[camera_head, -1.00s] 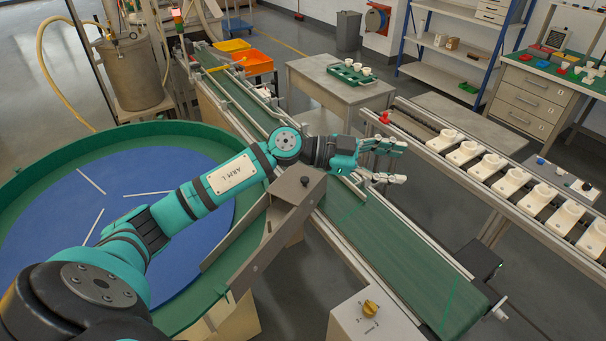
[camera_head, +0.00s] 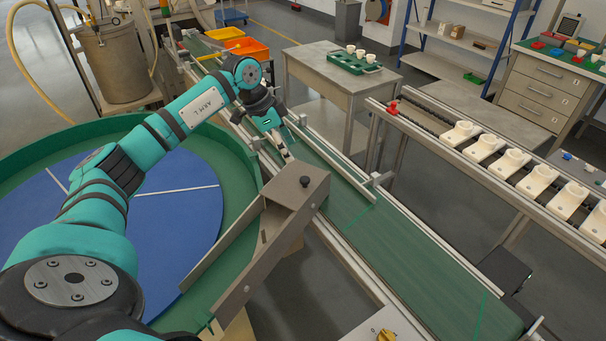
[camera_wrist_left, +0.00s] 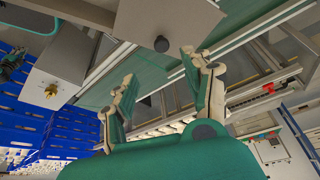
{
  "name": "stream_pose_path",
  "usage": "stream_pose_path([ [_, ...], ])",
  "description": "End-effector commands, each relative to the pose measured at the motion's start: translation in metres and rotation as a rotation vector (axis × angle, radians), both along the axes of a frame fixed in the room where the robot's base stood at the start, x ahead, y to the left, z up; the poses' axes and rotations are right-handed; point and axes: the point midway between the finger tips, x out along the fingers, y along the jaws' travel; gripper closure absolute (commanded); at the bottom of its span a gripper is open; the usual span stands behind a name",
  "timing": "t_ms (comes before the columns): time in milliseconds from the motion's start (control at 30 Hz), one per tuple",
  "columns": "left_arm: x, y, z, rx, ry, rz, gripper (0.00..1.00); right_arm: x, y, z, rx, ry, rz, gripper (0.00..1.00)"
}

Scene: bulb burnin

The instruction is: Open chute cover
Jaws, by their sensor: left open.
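The chute (camera_head: 277,233) is a brown-grey metal channel running from the rim of the round blue-floored table to the green conveyor. Its cover (camera_head: 299,190) is a flat plate at the upper end with a black knob (camera_head: 305,182) on it. My left gripper (camera_head: 287,155) is just behind the cover, pointing down toward it, apart from the knob as far as I can see. In the left wrist view the gripper (camera_wrist_left: 158,85) is open, with the knob (camera_wrist_left: 161,44) beyond and between its fingertips and the cover plate (camera_wrist_left: 185,22) above. My right gripper is not in view.
The green conveyor belt (camera_head: 400,255) runs beside the chute, with metal side rails. A second conveyor with white holders (camera_head: 483,148) stands to the right. The round table's green rim (camera_head: 225,140) lies under my left arm. A yellow rotary knob (camera_head: 386,336) is at the bottom edge.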

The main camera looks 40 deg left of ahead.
Motion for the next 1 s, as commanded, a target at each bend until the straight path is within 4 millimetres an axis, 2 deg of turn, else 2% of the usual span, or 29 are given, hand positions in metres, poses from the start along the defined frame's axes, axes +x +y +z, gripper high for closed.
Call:
stream_pose_path([
  [67, 0.005, -0.006, -0.017, -0.002, 0.004, -0.001, 0.49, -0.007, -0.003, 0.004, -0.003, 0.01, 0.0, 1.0],
  [133, 0.009, -0.011, -0.031, -0.003, 0.004, -0.001, 0.49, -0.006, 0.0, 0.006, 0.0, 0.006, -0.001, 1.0],
  [367, 0.022, -0.023, -0.075, -0.003, 0.002, 0.0, 0.49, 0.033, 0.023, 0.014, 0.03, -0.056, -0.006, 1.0],
  [500, 0.028, -0.028, -0.094, -0.002, 0.001, -0.001, 0.49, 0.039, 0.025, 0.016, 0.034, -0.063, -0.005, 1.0],
  [700, 0.032, -0.032, -0.107, -0.001, -0.002, -0.001, 0.49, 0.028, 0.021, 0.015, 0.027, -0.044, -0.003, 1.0],
  [967, 0.032, -0.032, -0.109, 0.0, -0.001, -0.002, 0.49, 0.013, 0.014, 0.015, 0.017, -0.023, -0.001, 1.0],
  [1000, 0.032, -0.032, -0.109, 0.0, -0.001, -0.002, 0.52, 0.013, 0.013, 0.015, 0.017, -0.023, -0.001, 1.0],
])
